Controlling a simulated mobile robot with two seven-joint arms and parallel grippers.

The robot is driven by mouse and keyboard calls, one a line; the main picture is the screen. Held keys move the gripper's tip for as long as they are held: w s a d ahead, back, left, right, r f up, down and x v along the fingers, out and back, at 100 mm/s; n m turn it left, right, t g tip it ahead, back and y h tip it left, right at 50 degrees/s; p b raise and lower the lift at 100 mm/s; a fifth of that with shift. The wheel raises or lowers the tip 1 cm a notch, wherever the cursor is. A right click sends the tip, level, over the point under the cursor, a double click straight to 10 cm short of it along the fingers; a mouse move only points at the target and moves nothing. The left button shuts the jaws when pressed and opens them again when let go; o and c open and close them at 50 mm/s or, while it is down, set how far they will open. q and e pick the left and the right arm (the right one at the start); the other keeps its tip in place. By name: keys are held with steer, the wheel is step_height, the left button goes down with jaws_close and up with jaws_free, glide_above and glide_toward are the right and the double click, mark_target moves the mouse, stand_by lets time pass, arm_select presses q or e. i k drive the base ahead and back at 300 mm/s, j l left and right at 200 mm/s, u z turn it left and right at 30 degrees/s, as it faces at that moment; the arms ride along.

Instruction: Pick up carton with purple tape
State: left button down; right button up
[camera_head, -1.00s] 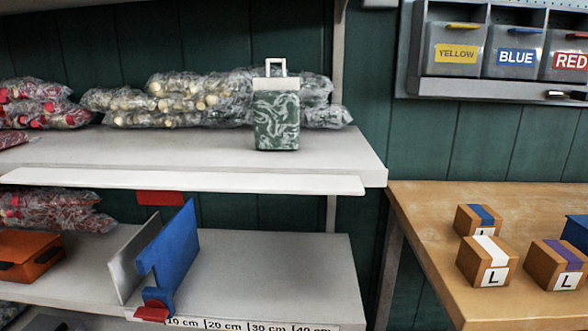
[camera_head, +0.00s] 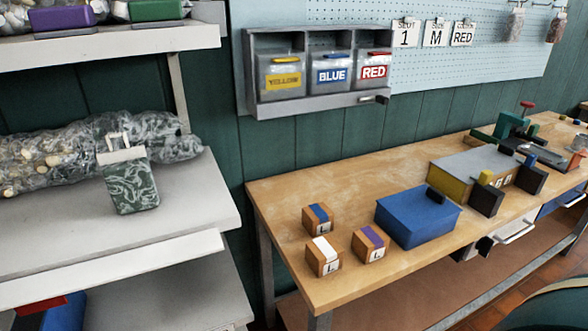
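The carton with purple tape (camera_head: 370,244) is a small brown box with an L label on its front. It stands on the wooden workbench (camera_head: 345,282) near the front edge. A carton with white tape (camera_head: 323,257) stands just to its left, and a carton with blue tape (camera_head: 318,219) stands behind, to the left. Both also carry L labels. Neither of my grippers shows in the head view.
A blue box (camera_head: 418,217) stands right of the cartons. A yellow and grey box (camera_head: 472,171) and tools lie farther right. A grey shelf (camera_head: 188,238) with a green marbled container (camera_head: 131,183) stands left. Labelled bins (camera_head: 330,71) hang above the bench.

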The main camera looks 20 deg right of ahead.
mark_target(370, 244)
steer(key=z, duration=1.35)
